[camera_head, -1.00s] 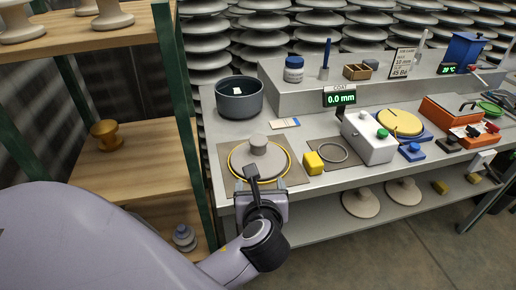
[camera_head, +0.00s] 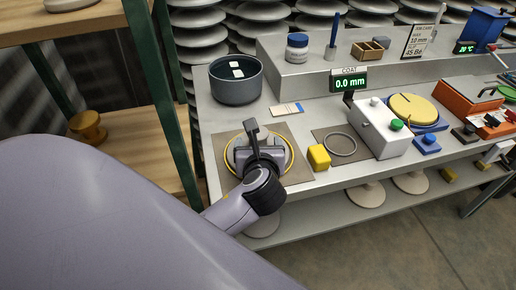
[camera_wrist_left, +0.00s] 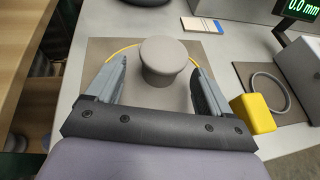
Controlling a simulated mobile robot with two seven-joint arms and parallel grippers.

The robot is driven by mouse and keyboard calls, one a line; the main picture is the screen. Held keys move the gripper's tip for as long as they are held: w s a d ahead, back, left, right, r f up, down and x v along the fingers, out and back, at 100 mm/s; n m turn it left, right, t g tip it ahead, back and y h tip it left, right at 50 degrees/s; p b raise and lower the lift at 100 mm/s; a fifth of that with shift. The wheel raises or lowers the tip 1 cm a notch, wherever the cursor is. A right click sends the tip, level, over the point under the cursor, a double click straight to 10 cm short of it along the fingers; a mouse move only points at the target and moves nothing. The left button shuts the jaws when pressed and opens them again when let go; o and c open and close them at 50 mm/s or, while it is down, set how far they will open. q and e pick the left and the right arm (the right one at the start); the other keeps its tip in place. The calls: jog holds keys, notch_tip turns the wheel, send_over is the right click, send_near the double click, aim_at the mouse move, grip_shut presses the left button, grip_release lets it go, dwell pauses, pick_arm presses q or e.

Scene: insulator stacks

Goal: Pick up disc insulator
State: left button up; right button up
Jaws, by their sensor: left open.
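The grey disc insulator (camera_wrist_left: 163,58) lies on a brown mat (camera_wrist_left: 100,49) on the bench, ringed by a yellow circle. Its round central knob stands up in the left wrist view. In the head view my gripper and wrist hide much of the disc (camera_head: 238,158). My left gripper (camera_wrist_left: 163,75) is open, with one finger on each side of the knob; I cannot tell whether either touches it. In the head view my left gripper (camera_head: 258,148) is over the disc. My right gripper is not in view.
A yellow block (camera_head: 318,157) and a metal ring (camera_head: 340,144) sit just right of the mat. A dark pot (camera_head: 236,82) stands behind it. A white box (camera_head: 378,128) with a green button is farther right. A wooden shelf (camera_head: 150,148) is at left.

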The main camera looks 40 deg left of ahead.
aim_at(259, 144)
pick_arm(q)
jog(key=x, duration=0.3)
jog(key=shift+w, duration=0.15)
jog(key=shift+f, duration=0.1)
grip_shut()
